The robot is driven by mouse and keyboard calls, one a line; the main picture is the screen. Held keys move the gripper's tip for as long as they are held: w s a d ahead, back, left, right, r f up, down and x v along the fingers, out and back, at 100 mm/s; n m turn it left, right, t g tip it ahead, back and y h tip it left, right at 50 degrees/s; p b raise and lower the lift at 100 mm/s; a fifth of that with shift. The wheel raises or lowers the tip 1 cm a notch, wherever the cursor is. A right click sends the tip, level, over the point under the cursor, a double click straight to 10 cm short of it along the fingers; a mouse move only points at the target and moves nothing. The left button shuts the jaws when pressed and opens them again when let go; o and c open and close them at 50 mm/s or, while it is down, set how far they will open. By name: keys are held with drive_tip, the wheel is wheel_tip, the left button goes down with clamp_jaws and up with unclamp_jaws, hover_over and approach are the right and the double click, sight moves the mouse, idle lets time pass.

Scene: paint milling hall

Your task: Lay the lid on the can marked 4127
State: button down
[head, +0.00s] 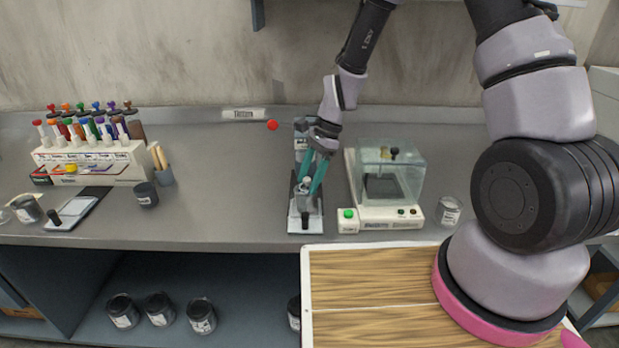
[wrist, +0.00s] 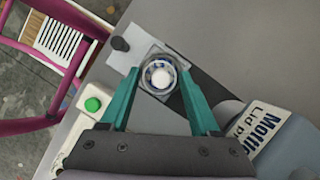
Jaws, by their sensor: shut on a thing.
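My gripper (head: 306,192) reaches down over a pale slide plate with a black knob (head: 304,224) at the middle of the bench. Its teal fingers are shut on a small round metal piece with a whitish centre (wrist: 161,75). I cannot tell whether this is the lid, a can, or a lid over a can, or whether it touches the plate. A can with a pale label (head: 449,211) stands right of the glass-cased scale. A dark can (head: 146,195) and an open-looking can (head: 27,209) stand at left. No can number is readable.
A grey press (head: 300,128), its label partly readable as "Lid p", stands behind the plate. The scale (head: 376,216) with a green button is close on the right. A pigment rack (head: 90,163) is at left. Several cans (head: 201,317) sit on the lower shelf. Open bench lies left of my gripper.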

sight(309, 178)
drive_tip(key=shift+s+d+f, duration=0.1)
drive_tip(key=shift+f, duration=0.1)
drive_tip(key=shift+c, duration=1)
unclamp_jaws()
drive_tip(key=shift+o, duration=1)
drive_tip(key=shift+r, duration=0.1)
drive_tip(key=shift+w, duration=0.2)
drive_tip(key=shift+r, duration=1.05)
drive_tip(key=shift+s+r, duration=0.1)
drive_tip(key=shift+r, duration=2.35)
